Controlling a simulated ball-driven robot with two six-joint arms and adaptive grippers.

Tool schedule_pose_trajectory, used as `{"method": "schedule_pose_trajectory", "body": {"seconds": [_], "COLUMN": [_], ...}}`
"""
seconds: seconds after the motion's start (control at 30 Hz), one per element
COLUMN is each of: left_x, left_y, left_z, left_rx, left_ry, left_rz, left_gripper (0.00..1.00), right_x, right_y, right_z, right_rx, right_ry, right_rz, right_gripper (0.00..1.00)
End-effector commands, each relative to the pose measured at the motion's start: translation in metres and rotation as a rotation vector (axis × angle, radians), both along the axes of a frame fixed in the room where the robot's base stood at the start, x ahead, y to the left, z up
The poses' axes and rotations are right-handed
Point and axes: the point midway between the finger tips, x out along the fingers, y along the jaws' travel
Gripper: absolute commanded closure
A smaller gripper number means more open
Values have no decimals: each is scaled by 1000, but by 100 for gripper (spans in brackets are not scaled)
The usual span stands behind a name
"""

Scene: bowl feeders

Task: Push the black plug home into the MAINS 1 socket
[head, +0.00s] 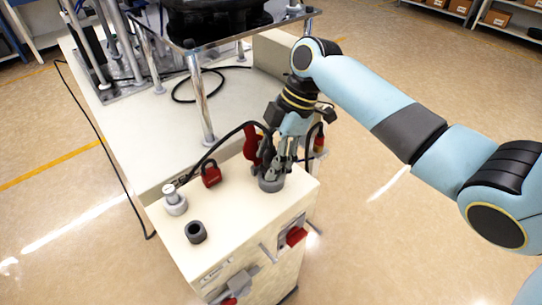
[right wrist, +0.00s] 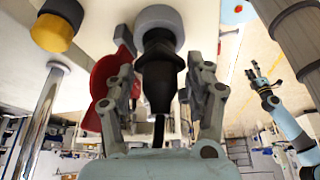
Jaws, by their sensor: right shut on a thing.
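My right gripper (head: 276,160) is shut on the black plug (right wrist: 160,75), fingers on both sides of it. In the right wrist view the plug's nose meets a round grey socket (right wrist: 158,16); how deep it sits is hidden. In the head view this grey socket (head: 271,184) is at the cabinet top's far right, and the gripper mostly covers the plug. No MAINS 1 label is readable. A small light-blue arm with a gripper (right wrist: 256,75), apparently my left, shows at the right of the right wrist view, too small to read its fingers.
The cream cabinet top (head: 240,215) also bears a dark open ring (head: 195,232), a grey-white fitting (head: 175,202) and a red padlock (head: 211,174). A red part (head: 252,145) is close beside the gripper. A black cable (head: 222,141) arches to the left. A metal post (head: 199,100) stands behind.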

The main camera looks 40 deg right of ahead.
Motion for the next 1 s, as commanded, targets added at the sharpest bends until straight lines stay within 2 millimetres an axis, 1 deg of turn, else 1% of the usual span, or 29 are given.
{"method": "schedule_pose_trajectory", "body": {"seconds": [1.0], "left_x": [-1], "left_y": [0], "left_z": [-9], "left_rx": [0], "left_ry": [1], "left_rz": [0], "left_gripper": [38], "right_x": [0], "right_y": [0], "right_z": [-17], "right_rx": [0], "right_ry": [0], "right_rz": [0], "right_gripper": [91]}}
